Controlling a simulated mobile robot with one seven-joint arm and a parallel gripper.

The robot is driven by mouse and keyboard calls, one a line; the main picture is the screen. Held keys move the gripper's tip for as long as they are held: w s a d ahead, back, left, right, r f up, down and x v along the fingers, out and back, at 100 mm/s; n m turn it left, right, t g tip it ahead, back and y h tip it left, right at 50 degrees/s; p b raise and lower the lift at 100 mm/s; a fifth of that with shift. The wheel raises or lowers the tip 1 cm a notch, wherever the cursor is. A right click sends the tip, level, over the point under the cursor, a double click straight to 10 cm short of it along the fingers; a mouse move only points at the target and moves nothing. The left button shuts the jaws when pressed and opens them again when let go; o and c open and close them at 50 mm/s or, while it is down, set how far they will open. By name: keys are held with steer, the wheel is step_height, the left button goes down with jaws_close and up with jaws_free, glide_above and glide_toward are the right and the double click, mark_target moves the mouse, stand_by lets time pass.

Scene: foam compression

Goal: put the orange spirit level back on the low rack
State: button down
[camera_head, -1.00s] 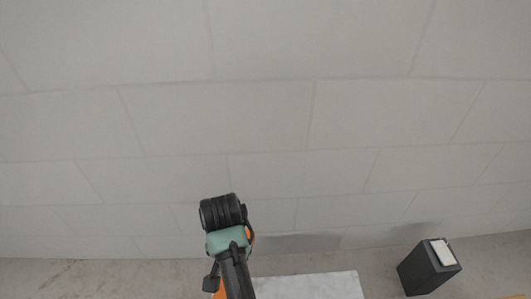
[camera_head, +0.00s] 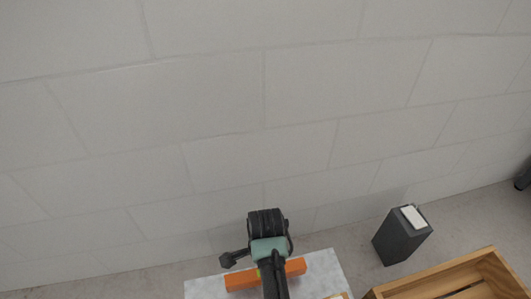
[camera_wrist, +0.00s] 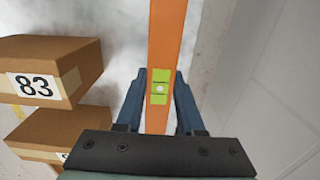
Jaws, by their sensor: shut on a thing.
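The orange spirit level (camera_wrist: 167,35) runs lengthwise up the middle of the wrist view, with a green vial window near my fingers. My gripper (camera_wrist: 159,78) is shut on it, one finger on each side. In the head view the level (camera_head: 295,267) shows as an orange bar on both sides of my arm, over a pale mottled surface (camera_head: 325,272). I cannot tell whether it touches that surface. My fingers are hidden in the head view. I cannot make out the low rack for certain.
A wooden slatted crate (camera_head: 485,262) is at the lower right. A dark upright block (camera_head: 398,240) with a white top piece stands behind it near the wall. Two cardboard boxes, the upper marked 83 (camera_wrist: 70,65), lie left in the wrist view. A pale wall closes the back.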

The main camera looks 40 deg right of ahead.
steer(key=shift+f+b, duration=1)
steer(key=shift+f, duration=0.85)
steer(key=shift+f, duration=0.15)
steer(key=c, duration=0.5)
jaws_free()
